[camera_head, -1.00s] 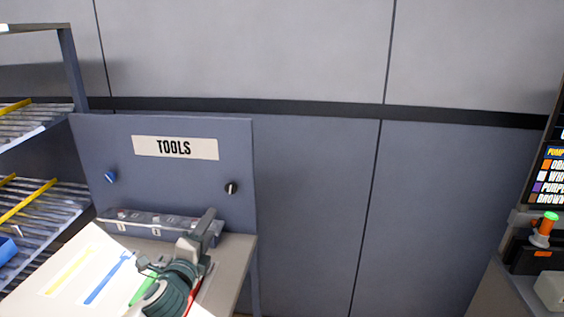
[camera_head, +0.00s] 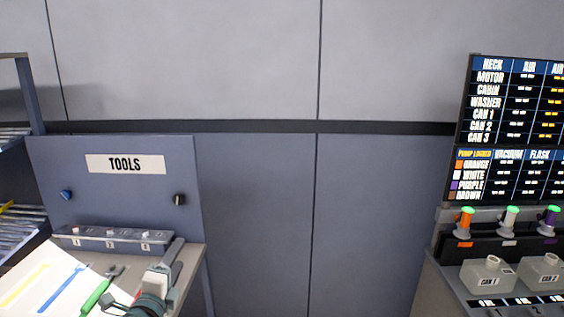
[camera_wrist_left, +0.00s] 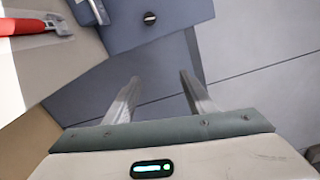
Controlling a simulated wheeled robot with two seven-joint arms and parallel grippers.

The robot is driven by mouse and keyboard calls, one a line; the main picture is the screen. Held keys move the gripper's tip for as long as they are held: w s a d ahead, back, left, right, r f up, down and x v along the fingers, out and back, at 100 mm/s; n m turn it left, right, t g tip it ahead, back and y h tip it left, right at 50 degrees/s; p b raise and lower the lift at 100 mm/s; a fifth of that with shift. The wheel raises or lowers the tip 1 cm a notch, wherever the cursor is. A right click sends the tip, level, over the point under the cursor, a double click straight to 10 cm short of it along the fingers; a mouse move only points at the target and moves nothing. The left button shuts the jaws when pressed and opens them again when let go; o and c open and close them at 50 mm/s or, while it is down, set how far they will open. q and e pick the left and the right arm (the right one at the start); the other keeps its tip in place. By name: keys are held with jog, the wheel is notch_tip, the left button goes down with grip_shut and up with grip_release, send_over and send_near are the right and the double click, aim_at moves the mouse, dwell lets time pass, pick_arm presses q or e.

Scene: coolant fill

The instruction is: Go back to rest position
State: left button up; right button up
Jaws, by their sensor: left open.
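My left gripper (camera_head: 163,266) shows at the bottom left of the head view, in front of the tools bench (camera_head: 193,262). In the left wrist view its two fingers (camera_wrist_left: 158,92) stand apart with nothing between them, so it is open and empty. Behind the fingers are the edge of the tools panel and the grey wall. My right gripper is in neither view.
The tools panel (camera_head: 112,195) has a blue and a black knob. A white sheet (camera_head: 35,285) with coloured tool shapes lies on the bench. A red-handled tool (camera_wrist_left: 25,26) lies nearby. A pump station (camera_head: 452,245) with cans stands right. The wall between is clear.

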pick_arm(q)
jog(key=s+d+f+n+g+y, duration=0.2)
jog(key=s+f+n+g, duration=0.7)
jog(key=s+f, duration=1.15)
jog(key=s+d+f+n+g+h, duration=0.1)
jog(key=s+f+n+g, duration=0.3)
jog(key=s, duration=0.8)
jog(key=s+d+f+n+g+h, duration=0.15)
jog(key=s+f+n, duration=0.45)
jog(key=s, duration=0.7)
notch_tip(320, 180, down, 29)
jog(key=g, duration=0.1)
jog(key=s+a+f+b, duration=0.1)
jog(key=s+a+f, duration=0.1)
jog(key=s+f, duration=0.7)
jog(key=s+a+f+g+y, duration=0.1)
jog(key=s+f, duration=0.8)
jog(key=shift+s+a+f+m+b, duration=0.15)
jog(key=shift+s+a+m+b, duration=0.15)
jog(key=shift+a+m+b, duration=0.1)
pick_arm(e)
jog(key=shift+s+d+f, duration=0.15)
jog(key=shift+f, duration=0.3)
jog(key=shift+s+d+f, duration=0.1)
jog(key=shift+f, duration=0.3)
pick_arm(q)
jog(key=shift+g, duration=0.25)
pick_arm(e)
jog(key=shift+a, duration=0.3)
